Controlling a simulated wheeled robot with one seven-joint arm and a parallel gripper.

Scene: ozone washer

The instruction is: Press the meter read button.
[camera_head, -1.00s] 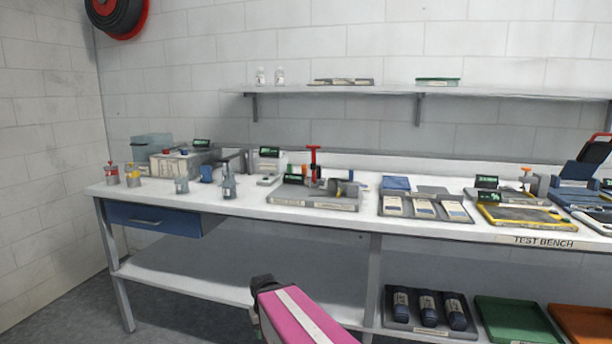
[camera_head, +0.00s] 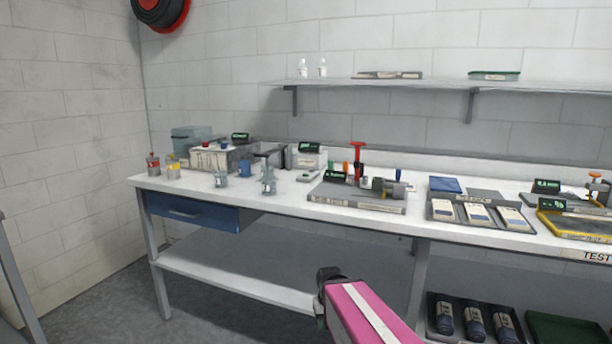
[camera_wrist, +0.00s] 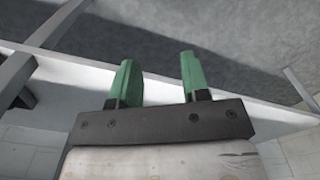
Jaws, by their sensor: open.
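A white box with a green-lit display (camera_head: 309,148) stands at the back of the bench, with a small grey pad (camera_head: 310,177) in front of it. Another display (camera_head: 334,177) is on the grey tray fixture (camera_head: 358,201). Another small display (camera_head: 240,137) is at the back left. I cannot tell which of these is the meter, and no read button can be made out. My gripper (camera_wrist: 158,72) has two green fingers, apart and empty, in the wrist view. My arm's pink link is low in the head view, in front of the bench and away from these devices.
The white bench (camera_head: 290,202) has a blue drawer (camera_head: 190,213) and a lower shelf (camera_head: 235,278). A red clamp (camera_head: 357,158), small bottles (camera_head: 153,165) and a tray of packets (camera_head: 478,214) stand on top. A wall shelf (camera_head: 420,86) runs above. Floor shows at the left.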

